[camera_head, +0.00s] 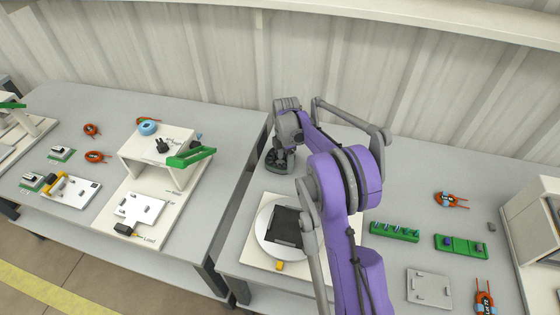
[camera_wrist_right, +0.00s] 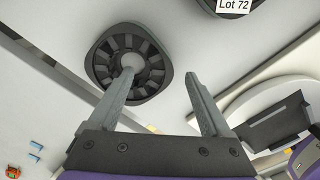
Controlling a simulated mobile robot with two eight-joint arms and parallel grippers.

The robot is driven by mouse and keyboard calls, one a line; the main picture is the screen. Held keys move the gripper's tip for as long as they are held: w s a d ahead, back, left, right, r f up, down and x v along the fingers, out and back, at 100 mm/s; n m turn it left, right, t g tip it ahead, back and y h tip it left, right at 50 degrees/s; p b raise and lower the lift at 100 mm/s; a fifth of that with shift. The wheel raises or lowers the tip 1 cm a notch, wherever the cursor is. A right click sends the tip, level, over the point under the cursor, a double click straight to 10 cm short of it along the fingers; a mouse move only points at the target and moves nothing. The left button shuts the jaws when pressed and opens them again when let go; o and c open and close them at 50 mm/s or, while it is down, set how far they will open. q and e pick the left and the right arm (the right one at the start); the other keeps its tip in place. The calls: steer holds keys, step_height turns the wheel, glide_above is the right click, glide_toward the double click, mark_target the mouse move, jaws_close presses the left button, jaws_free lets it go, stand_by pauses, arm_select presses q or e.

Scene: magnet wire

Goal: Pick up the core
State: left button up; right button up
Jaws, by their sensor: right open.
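The core is a dark, slotted ring (camera_wrist_right: 101,62) in a rounded housing, lying on the grey table in the right wrist view. In the head view the core (camera_head: 274,163) is at the table's back left edge, partly hidden behind my right gripper (camera_head: 285,158). In the wrist view my right gripper (camera_wrist_right: 161,75) is open, with nothing between its fingers. Its left finger overlaps the core's central hole; I cannot tell whether it is inside or above it. The right finger is to the right of the core, outside its rim. My left gripper is not in view.
A white round turntable (camera_head: 264,232) with a dark plate (camera_head: 287,225) stands in front of the core. A dark round object labelled Lot 72 (camera_wrist_right: 233,6) is at the wrist view's top. Green holders (camera_head: 394,232) and orange coils (camera_head: 450,200) lie at right. A gap separates the left table.

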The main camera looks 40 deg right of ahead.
step_height(320, 180, down, 2)
steer(key=shift+f, duration=0.25)
jaws_close()
stand_by(0.3)
steer(key=shift+r, duration=0.1)
stand_by(0.9)
